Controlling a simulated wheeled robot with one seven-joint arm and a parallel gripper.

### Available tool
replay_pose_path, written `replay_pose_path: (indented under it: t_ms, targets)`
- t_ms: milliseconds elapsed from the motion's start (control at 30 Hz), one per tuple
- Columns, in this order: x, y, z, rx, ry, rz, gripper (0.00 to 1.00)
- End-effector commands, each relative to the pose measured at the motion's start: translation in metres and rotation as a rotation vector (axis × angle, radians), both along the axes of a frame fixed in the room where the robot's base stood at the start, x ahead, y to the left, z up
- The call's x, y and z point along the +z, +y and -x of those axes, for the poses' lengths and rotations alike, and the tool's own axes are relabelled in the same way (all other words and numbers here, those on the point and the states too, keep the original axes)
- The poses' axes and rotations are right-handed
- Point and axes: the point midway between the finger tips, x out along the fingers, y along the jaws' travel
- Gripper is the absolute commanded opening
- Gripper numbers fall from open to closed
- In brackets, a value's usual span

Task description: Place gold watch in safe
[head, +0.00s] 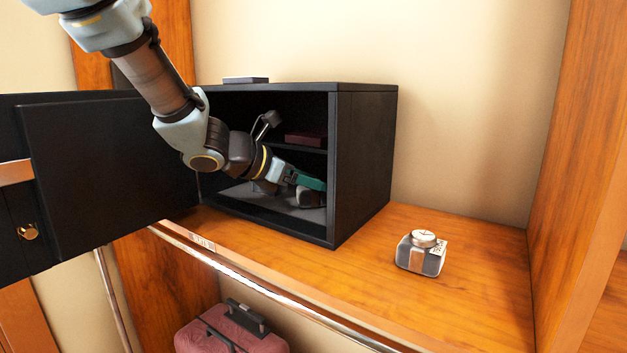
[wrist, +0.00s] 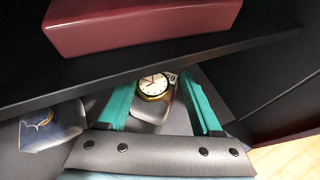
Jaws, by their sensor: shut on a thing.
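The black safe (head: 365,160) stands on the wooden shelf with its door (head: 110,165) swung open to the left. My gripper (head: 312,188) is inside the safe's lower compartment, below the inner shelf. In the wrist view the gold-rimmed watch (wrist: 154,85), with a white dial, sits on a grey cushion (wrist: 152,111) between my teal fingers (wrist: 160,92). My gripper is shut on the watch with its cushion. It is at or just above the safe floor; I cannot tell which. In the head view the held thing is mostly hidden.
A dark red box (wrist: 140,22) lies on the inner shelf (wrist: 150,65), close above my gripper. A patterned item (wrist: 50,125) lies at left on the safe floor. Another watch on a cushion (head: 421,253) stands on the wooden shelf (head: 480,280), right of the safe.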

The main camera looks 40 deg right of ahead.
Motion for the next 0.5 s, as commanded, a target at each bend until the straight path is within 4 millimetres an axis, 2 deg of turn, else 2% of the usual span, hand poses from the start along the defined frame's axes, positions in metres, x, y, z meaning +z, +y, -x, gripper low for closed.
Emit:
replay_pose_path:
  t_ms: [200, 233, 500]
  targets:
    - [-0.0041, 0.0002, -0.0001, 0.0, 0.0, 0.001, 0.0]
    - [-0.0026, 0.0003, -0.0001, 0.0, 0.0, 0.0, 0.7]
    - [-0.0023, 0.0003, -0.0001, 0.0, 0.001, 0.0, 0.97]
